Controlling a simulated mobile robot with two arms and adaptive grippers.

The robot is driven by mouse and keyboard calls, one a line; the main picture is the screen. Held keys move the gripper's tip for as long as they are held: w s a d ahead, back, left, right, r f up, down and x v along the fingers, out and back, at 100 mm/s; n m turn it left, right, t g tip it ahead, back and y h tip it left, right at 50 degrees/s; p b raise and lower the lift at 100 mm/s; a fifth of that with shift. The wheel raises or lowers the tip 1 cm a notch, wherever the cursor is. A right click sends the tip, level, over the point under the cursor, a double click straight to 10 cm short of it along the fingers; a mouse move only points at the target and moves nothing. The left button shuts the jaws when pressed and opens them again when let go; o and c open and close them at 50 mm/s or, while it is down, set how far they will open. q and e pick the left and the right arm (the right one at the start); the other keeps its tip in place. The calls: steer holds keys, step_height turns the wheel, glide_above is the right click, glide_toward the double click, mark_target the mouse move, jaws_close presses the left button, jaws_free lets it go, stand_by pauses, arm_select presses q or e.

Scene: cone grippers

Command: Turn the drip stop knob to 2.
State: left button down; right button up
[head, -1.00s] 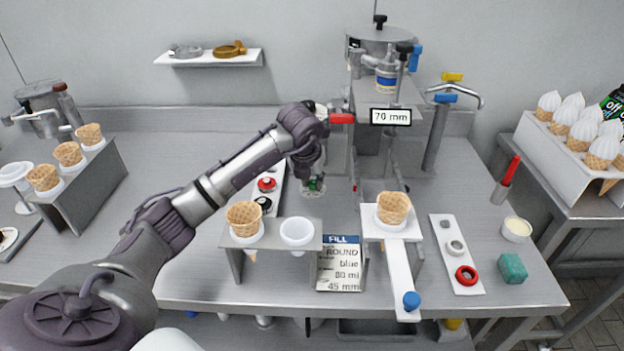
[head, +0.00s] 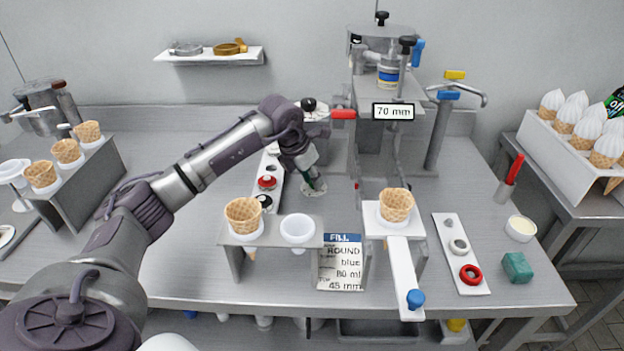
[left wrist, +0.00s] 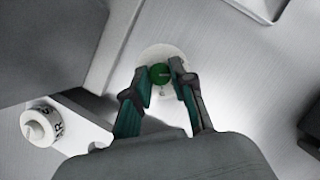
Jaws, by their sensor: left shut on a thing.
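The drip stop knob is a small green knob (left wrist: 160,74) on a round pale dial plate (left wrist: 165,52) on the table. My left gripper (left wrist: 161,79) is shut on the green knob, one finger on each side of it, in the left wrist view. In the head view my left gripper (head: 314,184) points down at the dial plate (head: 314,189), behind the cone stand, and mostly hides the knob. The numbers on the dial are too small or hidden to read, so I cannot tell the setting. My right gripper is not in view.
A stand with a waffle cone (head: 243,212) and an empty white ring (head: 298,229) is in front of the gripper. The filling machine, labelled 70 mm (head: 393,112), stands to its right. A white strip with a red knob (head: 267,182) lies to its left.

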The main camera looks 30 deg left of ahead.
arm_select(q)
steer(key=shift+w+r+m, duration=0.1)
steer(key=shift+m, duration=0.5)
steer(key=shift+a+h, duration=0.1)
steer(key=shift+h, duration=0.2)
steer(key=c, duration=1)
jaws_free()
steer(key=v, duration=1.2)
